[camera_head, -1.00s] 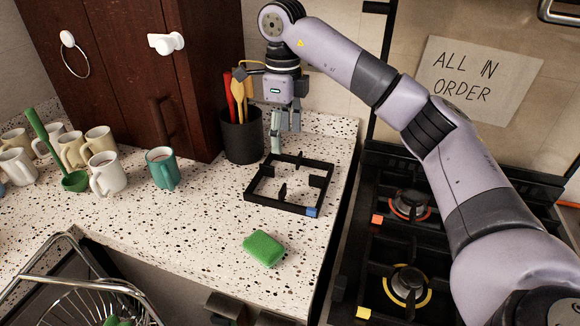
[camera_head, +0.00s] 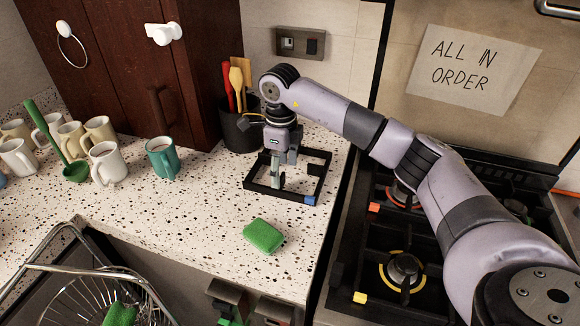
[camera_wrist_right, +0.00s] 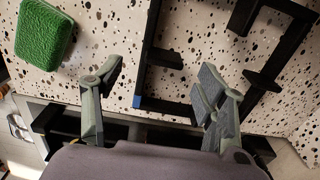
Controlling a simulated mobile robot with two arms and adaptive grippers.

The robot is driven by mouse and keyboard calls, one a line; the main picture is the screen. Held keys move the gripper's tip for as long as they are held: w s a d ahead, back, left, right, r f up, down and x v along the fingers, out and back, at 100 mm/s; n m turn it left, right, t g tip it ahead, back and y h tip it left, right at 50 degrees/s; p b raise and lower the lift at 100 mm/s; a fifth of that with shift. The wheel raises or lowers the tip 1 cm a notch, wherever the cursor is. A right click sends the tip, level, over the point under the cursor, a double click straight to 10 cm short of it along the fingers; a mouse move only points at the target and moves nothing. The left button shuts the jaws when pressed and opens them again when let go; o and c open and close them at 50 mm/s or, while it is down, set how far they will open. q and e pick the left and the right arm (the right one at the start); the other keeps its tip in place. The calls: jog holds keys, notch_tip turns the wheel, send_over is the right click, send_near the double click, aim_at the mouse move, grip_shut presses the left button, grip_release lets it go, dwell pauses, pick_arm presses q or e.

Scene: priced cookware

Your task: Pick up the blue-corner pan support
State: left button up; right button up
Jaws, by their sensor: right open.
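The pan support is a black square frame (camera_head: 323,176) with short inner prongs and a blue corner (camera_head: 310,200). It lies flat on the speckled counter, left of the stove. My right gripper (camera_head: 275,184) points down over the frame's left front part in the head view, its arm coming from the right. In the right wrist view the gripper (camera_wrist_right: 160,72) is open, and a bar of the pan support (camera_wrist_right: 149,55) shows between its two fingers. The blue corner (camera_wrist_right: 136,101) also shows there. I cannot tell whether the fingers touch the frame. My left gripper is out of view.
A green sponge (camera_head: 263,236) lies in front of the frame. A dark utensil holder (camera_head: 238,135) stands close behind the gripper. A teal mug (camera_head: 161,158) and several pale mugs stand left. The stove (camera_head: 352,262) is right, a wire rack (camera_head: 85,285) front left.

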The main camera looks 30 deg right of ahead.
jog(key=shift+w+a+f+p, duration=0.15)
jog(key=shift+f+p, duration=0.3)
jog(key=shift+f, duration=1.5)
jog(key=shift+c, duration=0.5)
jog(key=shift+w, duration=0.1)
grip_shut()
jog(key=shift+r, duration=0.15)
jog(key=shift+r, duration=0.55)
notch_tip(320, 180, up, 13)
jog(key=b, duration=0.3)
notch_tip(320, 180, up, 6)
jog(key=p, duration=0.1)
send_over(281, 177)
jog(key=shift+f, duration=0.15)
